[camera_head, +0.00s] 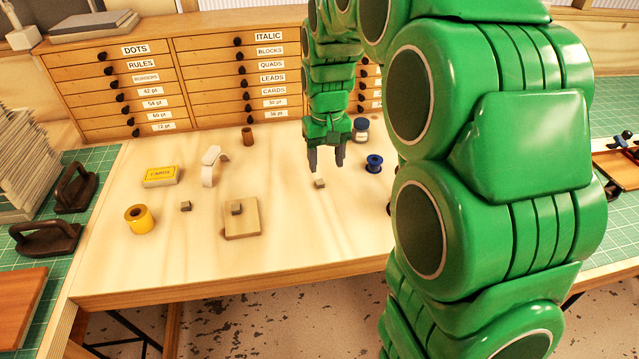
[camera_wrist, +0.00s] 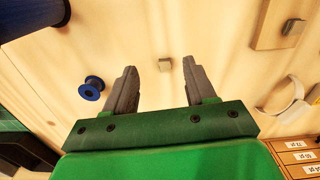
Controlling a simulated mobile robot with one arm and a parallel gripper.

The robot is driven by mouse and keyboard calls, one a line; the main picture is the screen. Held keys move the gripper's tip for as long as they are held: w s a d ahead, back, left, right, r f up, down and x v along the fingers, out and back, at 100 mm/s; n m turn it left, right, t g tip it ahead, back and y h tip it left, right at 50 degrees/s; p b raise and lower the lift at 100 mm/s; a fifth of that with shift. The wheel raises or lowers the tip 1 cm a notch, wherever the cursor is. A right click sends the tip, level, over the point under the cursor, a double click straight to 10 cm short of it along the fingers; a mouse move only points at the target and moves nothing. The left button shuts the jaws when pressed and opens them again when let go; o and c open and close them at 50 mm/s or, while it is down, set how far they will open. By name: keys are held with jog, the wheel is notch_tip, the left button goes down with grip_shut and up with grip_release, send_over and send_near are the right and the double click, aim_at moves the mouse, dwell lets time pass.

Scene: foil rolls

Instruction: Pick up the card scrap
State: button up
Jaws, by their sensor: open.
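A white curled strip (camera_head: 211,156), which looks like the card scrap, stands arched on the table left of my gripper. My gripper (camera_head: 327,167) is open and empty above the table's right part, well apart from the strip. That block (camera_head: 319,184) sits on the table near the fingertips in the head view.
A blue spool (camera_head: 374,163) and a dark jar (camera_head: 361,130) stand right of my gripper. A wooden plate (camera_head: 241,226) bears a small block. A yellow cards box (camera_head: 160,176), yellow roll (camera_head: 139,219) and brown roll (camera_head: 247,137) stand leftward. Drawers (camera_head: 215,80) close off the back.

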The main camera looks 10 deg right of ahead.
send_over(320, 182)
jog(key=shift+d+f, duration=0.1)
jog(key=shift+f, duration=0.85)
jog(key=shift+w+f, duration=0.1)
jog(key=shift+f, duration=3.75)
grip_shut()
